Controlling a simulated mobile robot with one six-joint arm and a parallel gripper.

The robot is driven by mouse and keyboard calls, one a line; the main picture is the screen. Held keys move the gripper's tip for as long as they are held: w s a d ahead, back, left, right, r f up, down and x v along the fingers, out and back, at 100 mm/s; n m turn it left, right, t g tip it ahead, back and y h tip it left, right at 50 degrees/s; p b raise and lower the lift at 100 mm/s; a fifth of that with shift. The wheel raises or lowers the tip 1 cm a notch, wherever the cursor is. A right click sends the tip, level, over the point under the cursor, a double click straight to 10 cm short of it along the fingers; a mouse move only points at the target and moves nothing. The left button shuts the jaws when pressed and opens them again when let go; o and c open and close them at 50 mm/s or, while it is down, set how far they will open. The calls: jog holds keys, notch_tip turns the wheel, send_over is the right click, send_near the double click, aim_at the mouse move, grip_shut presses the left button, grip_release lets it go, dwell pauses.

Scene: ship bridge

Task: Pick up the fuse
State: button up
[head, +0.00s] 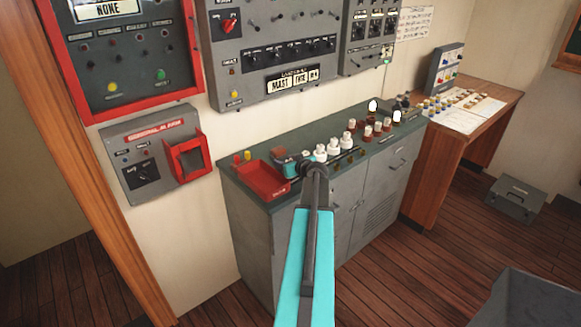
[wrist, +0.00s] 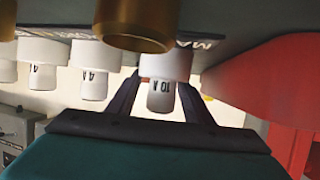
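A white fuse (wrist: 161,95) marked "10 A" shows in the wrist view, where the picture appears upside down. My gripper (wrist: 160,80) is open, with its dark fingers on either side of this fuse and visible gaps beside its narrow body. Whether the fingers touch its wider collar is unclear. Other white fuses (wrist: 92,83), two of them marked "4 A", stand in a row to the left. In the head view, white fuses (head: 320,151) stand on the grey cabinet top, and my teal gripper (head: 284,165) is beside them, its fingers hidden.
A red tray (head: 262,180) lies left of my gripper on the cabinet top (head: 240,160); its red wall (wrist: 270,80) is close on the right in the wrist view. A brass cylinder (wrist: 135,28) is close above the gripper there. Brown-and-white fuses (head: 367,132) stand farther right.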

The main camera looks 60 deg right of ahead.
jog(key=c, duration=1)
jog(key=shift+r, duration=0.1)
jog(key=shift+r+b, duration=0.9)
jog(key=shift+r, duration=0.45)
jog(key=shift+s+r, duration=0.15)
jog(key=shift+r, duration=0.15)
jog(key=s+a+b, duration=0.1)
jog(key=s+b, duration=0.1)
jog(key=s, duration=0.2)
jog(key=s+b, duration=0.2)
jog(key=s, duration=0.3)
jog(key=s+a+r+b, duration=0.1)
jog(key=s+b, duration=0.1)
jog(key=s, duration=0.3)
jog(key=shift+a+r, duration=0.1)
jog(key=shift+a, duration=0.2)
jog(key=shift+s+a+r, duration=0.1)
jog(key=shift+s+r, duration=0.05)
jog(key=shift+s, duration=0.6)
